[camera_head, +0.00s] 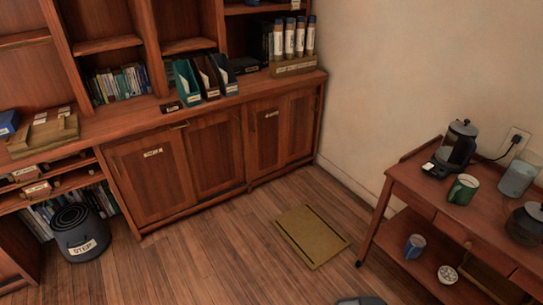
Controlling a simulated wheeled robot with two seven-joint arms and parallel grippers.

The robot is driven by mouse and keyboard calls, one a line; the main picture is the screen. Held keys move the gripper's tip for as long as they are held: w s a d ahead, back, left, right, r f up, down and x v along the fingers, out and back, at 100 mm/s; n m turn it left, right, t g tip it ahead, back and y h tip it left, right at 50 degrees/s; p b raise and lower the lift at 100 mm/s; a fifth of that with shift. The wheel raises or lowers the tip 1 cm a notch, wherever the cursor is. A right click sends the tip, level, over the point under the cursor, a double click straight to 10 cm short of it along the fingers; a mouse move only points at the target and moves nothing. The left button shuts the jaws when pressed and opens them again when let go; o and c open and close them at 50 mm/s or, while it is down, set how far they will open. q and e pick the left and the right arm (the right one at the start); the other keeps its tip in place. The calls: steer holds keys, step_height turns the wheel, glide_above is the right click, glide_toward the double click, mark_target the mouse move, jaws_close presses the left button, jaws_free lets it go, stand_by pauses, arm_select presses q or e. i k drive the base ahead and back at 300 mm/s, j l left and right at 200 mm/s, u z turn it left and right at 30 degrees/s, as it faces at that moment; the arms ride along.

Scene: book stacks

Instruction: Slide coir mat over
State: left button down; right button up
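A flat tan rectangular mat (298,222), which looks like the coir mat, lies on the wooden floor between the cabinets and the wooden side cart. A thin dark line runs along its right side. It lies apart from both the cabinets and the cart. Neither of my grippers can be made out in the head view. A small grey shape at the bottom edge is cut off, and I cannot tell what it is.
A wooden cart (447,216) with a coffee maker (458,148), a green mug (463,190) and glassware stands at right. Wooden cabinets (212,155) with books and file holders line the back. A dark round bin (82,240) stands at left. Floor left of the mat is clear.

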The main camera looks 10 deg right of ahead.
mark_target(311, 236)
steer(key=i+u, duration=0.15)
steer(key=i, duration=1.15)
steer(key=i+z, duration=0.4)
steer(key=i+j+z, duration=0.2)
steer(key=z, duration=0.2)
steer(key=i+j+z, duration=0.35)
steer(key=k+l, duration=0.1)
